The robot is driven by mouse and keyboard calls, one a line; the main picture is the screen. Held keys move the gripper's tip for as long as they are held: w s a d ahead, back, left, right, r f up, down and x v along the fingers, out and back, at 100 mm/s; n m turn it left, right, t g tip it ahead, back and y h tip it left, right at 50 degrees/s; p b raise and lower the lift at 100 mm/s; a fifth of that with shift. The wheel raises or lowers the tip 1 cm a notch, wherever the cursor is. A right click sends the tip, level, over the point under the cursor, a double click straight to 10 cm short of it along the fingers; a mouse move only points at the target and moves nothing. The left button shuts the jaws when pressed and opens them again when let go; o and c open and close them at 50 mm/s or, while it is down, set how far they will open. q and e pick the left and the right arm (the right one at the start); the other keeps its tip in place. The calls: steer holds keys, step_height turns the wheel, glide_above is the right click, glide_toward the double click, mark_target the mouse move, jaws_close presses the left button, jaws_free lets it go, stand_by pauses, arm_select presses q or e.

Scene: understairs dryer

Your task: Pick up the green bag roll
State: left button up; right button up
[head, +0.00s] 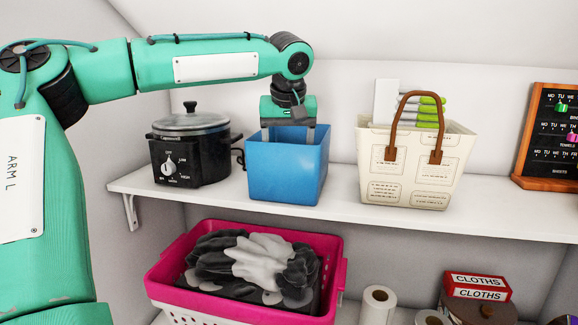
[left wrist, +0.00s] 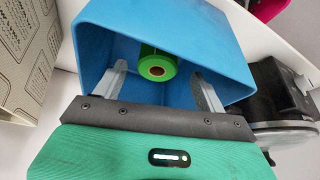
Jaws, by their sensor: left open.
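The green bag roll (left wrist: 156,63) lies inside the blue bin (left wrist: 100,32), seen in the left wrist view with its round end and brown core showing. The bin's walls hide it in the head view, where the blue bin (head: 284,172) stands on the white shelf. My left gripper (head: 289,131) points down into the bin's open top. In the left wrist view my left gripper (left wrist: 160,88) is open, with one finger to each side of the roll and nothing held. I cannot tell how far the fingertips are above the roll. My right gripper is not in view.
A black slow cooker (head: 188,150) stands left of the bin on the shelf (head: 335,205). A cream basket (head: 413,165) with a brown handle stands to the right. Below are a pink laundry basket (head: 235,306) with grey cloth, paper rolls and a red cloths box (head: 477,285).

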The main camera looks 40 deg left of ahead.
arm_select(q)
steer(key=shift+p+x, duration=0.85)
steer(key=shift+x, duration=0.25)
steer(key=p+x, duration=0.2)
steer(key=x, duration=0.2)
steer(key=shift+w+r, duration=0.1)
steer(key=shift+w, duration=0.1)
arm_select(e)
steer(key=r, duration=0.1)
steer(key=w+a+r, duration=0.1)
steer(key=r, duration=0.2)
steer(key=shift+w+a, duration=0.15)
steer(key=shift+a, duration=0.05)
arm_select(q)
steer(key=shift+d, duration=0.1)
steer(key=c, duration=1.1)
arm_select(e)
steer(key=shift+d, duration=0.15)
